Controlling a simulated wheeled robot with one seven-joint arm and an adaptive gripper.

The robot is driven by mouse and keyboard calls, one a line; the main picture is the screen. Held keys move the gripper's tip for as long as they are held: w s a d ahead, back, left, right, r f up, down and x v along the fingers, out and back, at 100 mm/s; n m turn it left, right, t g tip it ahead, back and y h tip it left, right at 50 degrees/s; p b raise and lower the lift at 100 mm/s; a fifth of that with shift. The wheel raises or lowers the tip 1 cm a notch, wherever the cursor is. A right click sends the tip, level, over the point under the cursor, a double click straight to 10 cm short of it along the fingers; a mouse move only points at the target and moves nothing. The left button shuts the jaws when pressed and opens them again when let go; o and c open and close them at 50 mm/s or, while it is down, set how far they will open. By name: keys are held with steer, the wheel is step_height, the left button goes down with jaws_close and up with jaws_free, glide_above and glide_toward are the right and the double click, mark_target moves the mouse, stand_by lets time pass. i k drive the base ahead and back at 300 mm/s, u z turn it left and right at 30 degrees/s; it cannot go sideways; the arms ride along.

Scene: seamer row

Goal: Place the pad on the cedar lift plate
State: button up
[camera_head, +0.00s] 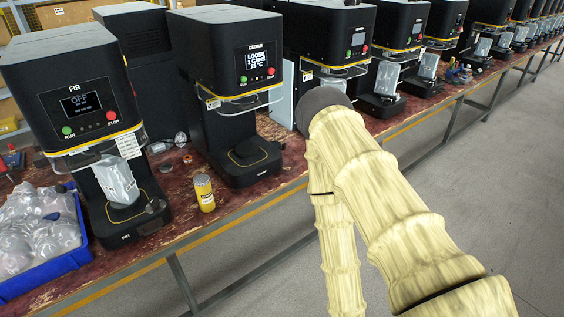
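I cannot make out whether a thin dark pad lies there, and I cannot pick out the pad for certain elsewhere. My arm, in a pale yellow sleeve, fills the lower right and bends near the cedar machine's right side. My gripper is out of the frame.
The fir seamer (78,95) stands left, holding a silver pouch-like item (116,180). A blue crate (52,266) of clear bags is at left. More seamers line the bench to the right; the floor in front is clear.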

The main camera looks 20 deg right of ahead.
mark_target(246, 148)
steer(key=u, duration=0.35)
steer(key=k, duration=0.2)
steer(key=z, duration=1.1)
steer(key=i, duration=1.25)
steer(key=u, duration=0.65)
